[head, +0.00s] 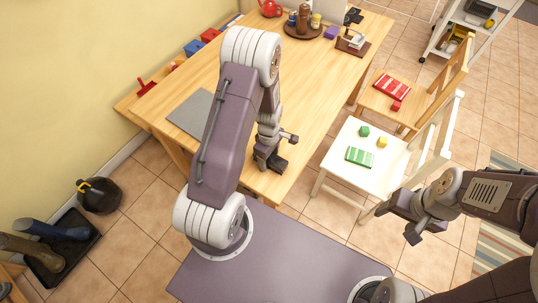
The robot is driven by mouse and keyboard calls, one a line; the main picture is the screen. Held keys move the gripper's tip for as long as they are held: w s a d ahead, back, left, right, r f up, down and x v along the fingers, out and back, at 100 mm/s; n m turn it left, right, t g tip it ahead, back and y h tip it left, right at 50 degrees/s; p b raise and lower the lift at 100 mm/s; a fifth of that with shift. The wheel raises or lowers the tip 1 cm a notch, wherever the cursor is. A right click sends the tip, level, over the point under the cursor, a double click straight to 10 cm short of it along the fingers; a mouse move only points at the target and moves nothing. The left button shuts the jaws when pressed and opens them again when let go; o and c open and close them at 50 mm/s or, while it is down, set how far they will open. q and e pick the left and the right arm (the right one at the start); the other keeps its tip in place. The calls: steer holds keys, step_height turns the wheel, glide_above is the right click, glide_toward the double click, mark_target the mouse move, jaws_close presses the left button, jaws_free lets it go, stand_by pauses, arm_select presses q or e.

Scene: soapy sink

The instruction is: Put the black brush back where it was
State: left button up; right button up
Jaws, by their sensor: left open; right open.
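I cannot make out a black brush with certainty in the head view. A small black item (353,16) shows at the far right of the wooden table (318,88), above a brown wooden base (352,43); it is too small to tell what it is. My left gripper (281,151) is open over the table's near edge, with nothing visible between its fingers. My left arm hides part of the table. My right gripper (398,222) is open and empty, out over the tiled floor near the white chair.
A white chair (335,157) holds a green book and small blocks; a wooden chair (385,117) holds a red book. A grey mat (190,114) lies on the table's left. A round tray (301,30) with jars stands at the back. The table's middle right is clear.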

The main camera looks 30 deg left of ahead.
arm_select(q)
step_height(320, 180, up, 12)
steer(key=p, duration=0.1)
steer(key=s+d+r+m, duration=0.2)
steer(key=s+m, duration=0.2)
steer(key=m, duration=0.4)
steer(key=s+d+r+m+t, duration=0.1)
steer(key=s+d+r+m, duration=0.2)
steer(key=m, duration=0.5)
steer(key=shift+s+d+r+m, duration=0.2)
steer(key=shift+s+m, duration=0.2)
steer(key=shift+s, duration=0.3)
